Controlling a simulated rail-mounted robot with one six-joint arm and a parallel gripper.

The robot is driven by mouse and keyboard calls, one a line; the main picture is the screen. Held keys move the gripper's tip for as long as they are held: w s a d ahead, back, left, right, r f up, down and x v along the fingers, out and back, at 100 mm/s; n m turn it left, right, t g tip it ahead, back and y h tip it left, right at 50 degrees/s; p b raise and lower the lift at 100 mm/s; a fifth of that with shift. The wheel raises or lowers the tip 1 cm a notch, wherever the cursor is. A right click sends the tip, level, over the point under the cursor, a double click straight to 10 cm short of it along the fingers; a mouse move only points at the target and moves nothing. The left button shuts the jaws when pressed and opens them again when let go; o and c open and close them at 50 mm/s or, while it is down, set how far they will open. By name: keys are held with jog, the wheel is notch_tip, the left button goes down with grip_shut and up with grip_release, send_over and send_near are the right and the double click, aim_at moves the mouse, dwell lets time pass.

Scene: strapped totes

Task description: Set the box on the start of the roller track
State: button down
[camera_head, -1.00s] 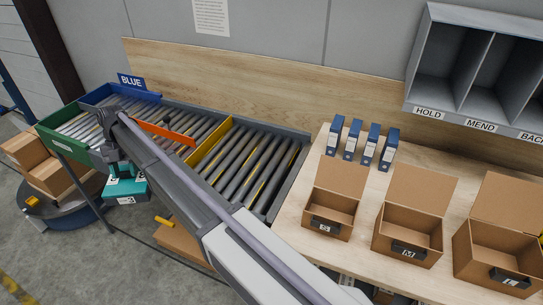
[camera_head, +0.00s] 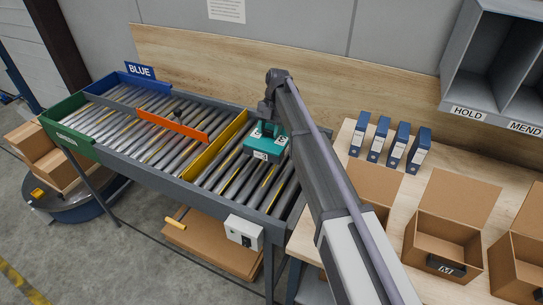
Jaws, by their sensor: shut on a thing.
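A teal box (camera_head: 262,153) with white labels is at my gripper (camera_head: 270,128), which is shut on it from above. The box is over the right-hand section of the roller track (camera_head: 215,165), between the yellow divider and the track's right end. I cannot tell whether it touches the rollers or hangs just above them. My arm comes in from the lower right and covers part of the track's right end.
Blue binders (camera_head: 397,145) and open cartons (camera_head: 440,232) stand on the bench at right.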

notch_tip(320, 180, down, 8)
jog(key=b, duration=0.5)
jog(key=shift+r+b, duration=0.1)
jog(key=shift+b, duration=0.3)
jog(key=shift+r, duration=0.25)
jog(key=shift+f, duration=0.2)
jog(key=shift+c, duration=2.3)
grip_release()
jog(key=shift+r, duration=0.1)
jog(key=p+v, duration=1.1)
jog(key=v, duration=0.1)
jog(key=shift+r+p, duration=0.25)
jog(key=shift+p, duration=0.15)
jog(key=shift+f, duration=0.15)
